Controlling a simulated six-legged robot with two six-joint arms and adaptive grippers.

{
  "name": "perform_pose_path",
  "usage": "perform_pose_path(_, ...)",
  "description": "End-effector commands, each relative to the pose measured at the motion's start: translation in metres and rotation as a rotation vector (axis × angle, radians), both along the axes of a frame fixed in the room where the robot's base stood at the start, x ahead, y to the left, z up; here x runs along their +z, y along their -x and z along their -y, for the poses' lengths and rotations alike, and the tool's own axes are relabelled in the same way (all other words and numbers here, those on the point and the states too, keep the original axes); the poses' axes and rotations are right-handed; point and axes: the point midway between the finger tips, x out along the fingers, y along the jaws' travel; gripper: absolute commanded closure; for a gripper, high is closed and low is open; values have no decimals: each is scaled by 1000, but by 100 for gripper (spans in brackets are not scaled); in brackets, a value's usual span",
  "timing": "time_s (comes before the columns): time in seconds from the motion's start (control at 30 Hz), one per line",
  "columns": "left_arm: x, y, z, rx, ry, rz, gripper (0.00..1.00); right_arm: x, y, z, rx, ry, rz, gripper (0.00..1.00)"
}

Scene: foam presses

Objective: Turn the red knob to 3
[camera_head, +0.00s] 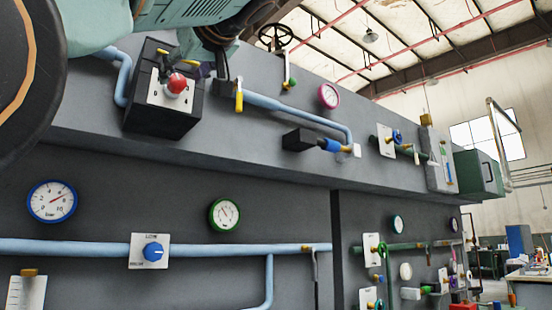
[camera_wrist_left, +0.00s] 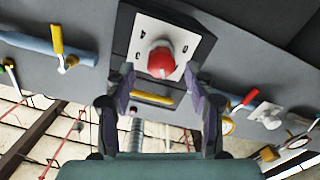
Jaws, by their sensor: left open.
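The red knob (camera_head: 177,83) sits on a white plate (camera_head: 158,94) on the front of a black box (camera_head: 160,122) fixed to the grey panel. My left gripper (camera_head: 186,66) comes down from above, close to the knob. In the left wrist view its two fingers (camera_wrist_left: 160,82) are spread apart, one toward each side of the knob, with a visible gap to it. My right gripper is not in view.
A yellow-handled valve (camera_head: 239,97) on a blue pipe (camera_head: 290,105) is just right of the box. A blue knob (camera_head: 153,251) and round gauges are lower on the panel. A black handwheel (camera_head: 275,37) stands above. Open space lies in front of the panel.

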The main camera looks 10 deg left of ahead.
Motion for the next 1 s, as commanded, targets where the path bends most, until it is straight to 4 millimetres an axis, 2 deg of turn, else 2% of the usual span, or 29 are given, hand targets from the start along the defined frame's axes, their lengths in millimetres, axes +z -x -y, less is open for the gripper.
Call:
perform_pose_path(0.23, 2, -19, -23, -1, 1, -2, 46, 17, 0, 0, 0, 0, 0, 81)
perform_pose_path(0.63, 0, -24, -27, -2, -1, -2, 47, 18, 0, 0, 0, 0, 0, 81)
perform_pose_path(1.0, 0, -23, -27, -1, -1, -2, 78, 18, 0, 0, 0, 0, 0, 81)
